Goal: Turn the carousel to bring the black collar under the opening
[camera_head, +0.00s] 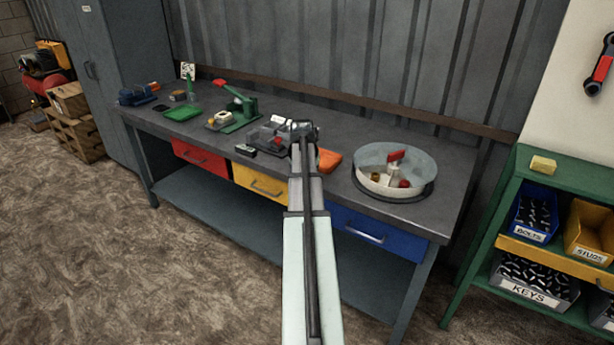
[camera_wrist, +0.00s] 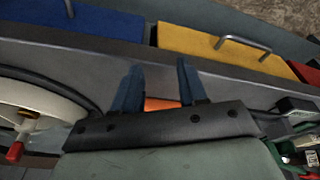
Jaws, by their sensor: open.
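The carousel (camera_head: 371,181) is a round white drum with a clear grey cover, on the right end of the workbench. A red handle or flap stands on top, and a red knob and a small yellow-brown item show inside. I cannot make out a black collar. The carousel's white rim also shows at the left edge of the wrist view (camera_wrist: 42,100), with a red-tipped part by it. My gripper (camera_head: 303,132) is over the bench, left of the carousel and apart from it. In the wrist view its two blue fingers (camera_wrist: 160,85) are spread and empty.
An orange item (camera_head: 329,160) lies on the bench between my gripper and the carousel. A grey device (camera_head: 268,134) and a green press (camera_head: 238,110) stand further left. Red, yellow and blue drawers face the front. A green shelf (camera_head: 500,200) with bins stands at the right.

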